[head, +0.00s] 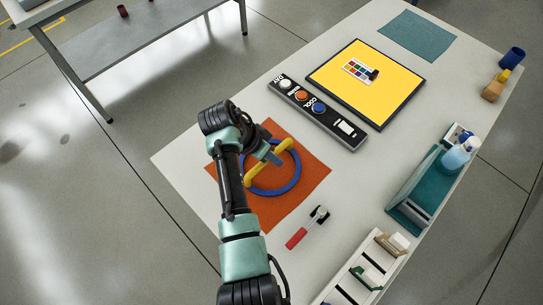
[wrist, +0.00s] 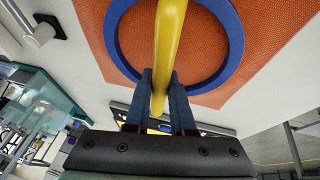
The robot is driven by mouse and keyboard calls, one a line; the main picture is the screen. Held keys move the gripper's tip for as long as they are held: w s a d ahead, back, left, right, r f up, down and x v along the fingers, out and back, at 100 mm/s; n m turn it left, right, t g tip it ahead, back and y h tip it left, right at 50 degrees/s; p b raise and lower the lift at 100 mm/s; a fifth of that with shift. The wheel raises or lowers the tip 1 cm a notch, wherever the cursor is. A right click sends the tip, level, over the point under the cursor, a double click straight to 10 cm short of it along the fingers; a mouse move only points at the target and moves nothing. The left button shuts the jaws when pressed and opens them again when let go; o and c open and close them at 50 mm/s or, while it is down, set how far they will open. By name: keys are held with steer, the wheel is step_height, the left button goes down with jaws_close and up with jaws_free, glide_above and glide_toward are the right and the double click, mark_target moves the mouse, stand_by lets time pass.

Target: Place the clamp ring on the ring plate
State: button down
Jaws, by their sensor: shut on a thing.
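The clamp ring looks to be the blue ring (head: 297,176) with a yellow bar-like handle (head: 254,174) across it. It is at the orange mat (head: 311,182); I cannot tell if it touches the mat or is just above it. My gripper (head: 270,156) is over the ring. In the wrist view, its two dark fingers (wrist: 160,98) are shut on the yellow handle (wrist: 170,40), with the blue ring (wrist: 112,42) beyond. No part is clearly marked as the ring plate; the yellow square with a dark border (head: 392,93) may be it.
A dark control box (head: 318,112) with several buttons lies between mat and yellow square. A small colour card (head: 358,69) lies on that square. A red-handled tool (head: 297,237), white rack (head: 345,283) and teal holder (head: 413,204) stand nearer. A teal mat (head: 418,36) is at the far end.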

steer(key=shift+s+f, duration=0.35)
steer(key=shift+f, duration=0.25)
steer(key=c, duration=0.8)
jaws_free()
steer(key=shift+a+f, duration=0.1)
steer(key=shift+o, duration=0.2)
steer(key=shift+w+r, duration=0.1)
steer(key=shift+r, duration=0.1)
steer(key=shift+r, duration=0.3)
steer(key=v, duration=1.2)
steer(key=shift+w+r, duration=0.15)
steer(key=shift+r, duration=0.2)
